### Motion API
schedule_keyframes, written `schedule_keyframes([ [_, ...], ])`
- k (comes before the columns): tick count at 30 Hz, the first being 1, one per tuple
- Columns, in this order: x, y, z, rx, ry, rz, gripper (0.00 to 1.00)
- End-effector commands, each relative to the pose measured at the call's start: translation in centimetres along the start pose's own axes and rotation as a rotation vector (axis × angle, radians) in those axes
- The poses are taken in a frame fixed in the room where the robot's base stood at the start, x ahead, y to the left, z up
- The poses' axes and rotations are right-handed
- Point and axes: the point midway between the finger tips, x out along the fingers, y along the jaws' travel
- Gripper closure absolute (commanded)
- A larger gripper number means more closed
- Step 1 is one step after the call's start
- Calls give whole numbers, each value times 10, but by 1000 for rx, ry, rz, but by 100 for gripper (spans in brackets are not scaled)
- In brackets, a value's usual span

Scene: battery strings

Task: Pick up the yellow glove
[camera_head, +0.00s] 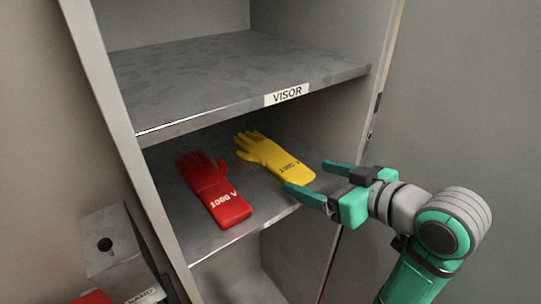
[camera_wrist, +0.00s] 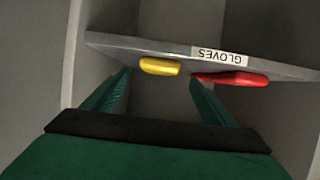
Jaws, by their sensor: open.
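The yellow glove (camera_head: 272,157) lies flat on the middle shelf of a grey cabinet, its fingers toward the back left and its printed cuff toward the front edge. My gripper (camera_head: 306,176) is open and empty at the cuff end, with its fingertips close to the cuff. I cannot tell whether they touch it. In the wrist view the yellow glove (camera_wrist: 160,66) shows as a yellow end between and beyond my two green fingers.
A red glove (camera_head: 212,190) lies left of the yellow one on the same shelf (camera_head: 262,213). The upper shelf (camera_head: 230,70), labelled VISOR, hangs above. A GLOVES label (camera_wrist: 219,57) shows upside down in the wrist view. The cabinet's right wall (camera_head: 350,120) stands near my gripper.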

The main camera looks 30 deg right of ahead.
Motion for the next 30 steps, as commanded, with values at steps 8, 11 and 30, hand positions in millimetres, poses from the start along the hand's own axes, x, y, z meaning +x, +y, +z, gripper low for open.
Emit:
schedule_keyframes([
  [8,33,1,-3,-2,-3,-9,22],
  [11,46,0,-4,-2,-2,-9,22],
  [30,55,2,-4,-3,0,-5,69],
])
